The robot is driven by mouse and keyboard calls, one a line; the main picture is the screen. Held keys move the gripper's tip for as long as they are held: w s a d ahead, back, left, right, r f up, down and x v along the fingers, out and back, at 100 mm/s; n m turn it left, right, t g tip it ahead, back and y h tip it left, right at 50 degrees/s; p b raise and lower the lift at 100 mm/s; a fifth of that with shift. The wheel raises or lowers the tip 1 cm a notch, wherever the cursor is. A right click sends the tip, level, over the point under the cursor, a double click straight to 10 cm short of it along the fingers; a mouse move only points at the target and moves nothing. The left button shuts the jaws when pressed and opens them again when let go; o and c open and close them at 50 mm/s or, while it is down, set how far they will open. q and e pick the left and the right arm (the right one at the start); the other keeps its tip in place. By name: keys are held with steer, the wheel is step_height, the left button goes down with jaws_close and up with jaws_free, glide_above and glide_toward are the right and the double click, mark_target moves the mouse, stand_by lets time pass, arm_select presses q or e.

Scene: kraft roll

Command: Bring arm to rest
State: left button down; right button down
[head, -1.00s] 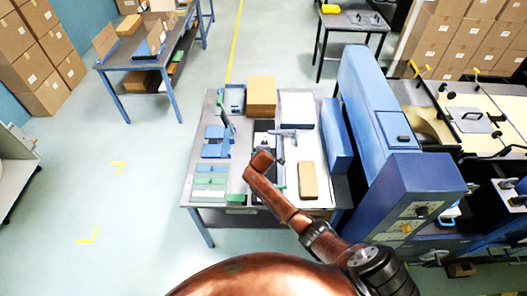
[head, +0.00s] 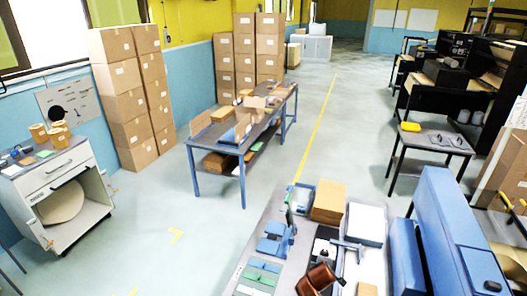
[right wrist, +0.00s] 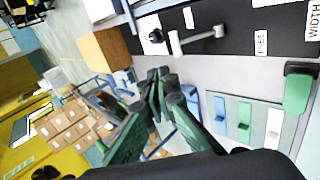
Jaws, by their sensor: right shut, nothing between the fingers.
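My right arm's copper link (head: 318,280) shows at the bottom edge of the head view, over the near worktable (head: 238,272). My right gripper (right wrist: 157,92) shows in the right wrist view with its dark green fingers together and nothing between them. It hangs over the table, near a grey lever (right wrist: 196,40) on a black panel; I cannot tell its exact height. My left gripper is in neither view.
The near table holds a cardboard stack (head: 328,203), a white stack (head: 366,224), blue fixtures (head: 272,238) and green pieces (head: 265,266). A blue machine (head: 452,235) stands at right. Another table (head: 215,142) stands behind; open floor lies left.

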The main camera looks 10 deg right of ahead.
steer(key=s+f+m+g+y, duration=0.1)
steer(key=s+f+m, duration=0.35)
steer(key=s, duration=0.85)
steer(key=s+r+m+g+y, duration=0.25)
steer(key=s+m, duration=0.55)
steer(key=s, duration=2.4)
step_height(320, 180, down, 40)
steer(key=s+a+g+b, duration=0.1)
steer(key=g+b, duration=0.1)
steer(key=b, duration=0.8)
steer(key=s+f+b, duration=0.4)
steer(key=s+f, duration=0.6)
steer(key=f, duration=0.4)
steer(key=s+f+n+g+b, duration=0.1)
steer(key=s+f+b, duration=0.4)
steer(key=s+f, duration=0.5)
step_height(320, 180, down, 4)
steer(key=shift+a+r, duration=0.15)
steer(key=shift+a, duration=0.05)
steer(key=shift+s+n+g, duration=0.2)
steer(key=shift+n+g, duration=0.05)
